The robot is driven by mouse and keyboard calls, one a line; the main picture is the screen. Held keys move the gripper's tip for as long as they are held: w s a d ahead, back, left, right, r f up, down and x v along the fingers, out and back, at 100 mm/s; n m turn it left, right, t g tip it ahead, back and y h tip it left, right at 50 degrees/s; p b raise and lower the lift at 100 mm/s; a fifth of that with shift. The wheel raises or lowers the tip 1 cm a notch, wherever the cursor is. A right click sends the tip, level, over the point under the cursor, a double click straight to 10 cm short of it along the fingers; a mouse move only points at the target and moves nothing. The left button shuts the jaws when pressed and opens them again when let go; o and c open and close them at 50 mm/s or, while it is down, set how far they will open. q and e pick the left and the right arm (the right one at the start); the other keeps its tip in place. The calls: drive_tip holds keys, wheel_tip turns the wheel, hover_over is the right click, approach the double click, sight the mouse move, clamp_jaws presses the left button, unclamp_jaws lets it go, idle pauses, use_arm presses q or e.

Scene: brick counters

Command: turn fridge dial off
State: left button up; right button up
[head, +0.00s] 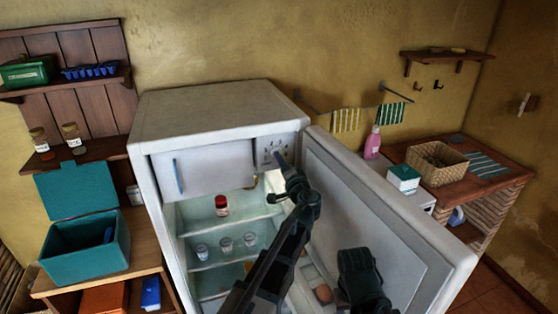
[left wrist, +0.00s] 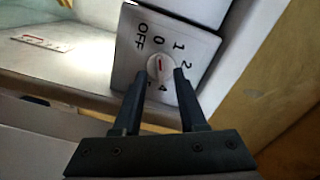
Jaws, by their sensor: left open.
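The fridge (head: 215,108) stands with its door (head: 385,215) open. A panel with the dial is at the top right of its inside, beside the freezer flap. In the left wrist view the round pale dial (left wrist: 160,63) has a short red mark and sits on a grey plate (left wrist: 205,45) marked OFF and numbers. My left gripper (left wrist: 160,72) is open, one finger on each side of the dial; I cannot tell whether they touch it. In the head view this gripper (head: 281,161) is at the dial panel (head: 270,146) and partly covers it.
The fridge shelves hold a red-capped jar (head: 221,205) and several small glasses (head: 226,244). The open door stands close to the right of my left arm. A teal box (head: 85,255) is at left; a basket (head: 437,160) is on the right counter.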

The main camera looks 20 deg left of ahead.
use_arm(q)
drive_tip(key=v, duration=1.1)
drive_tip(key=shift+s+d, duration=0.2)
drive_tip(key=shift+s, duration=0.05)
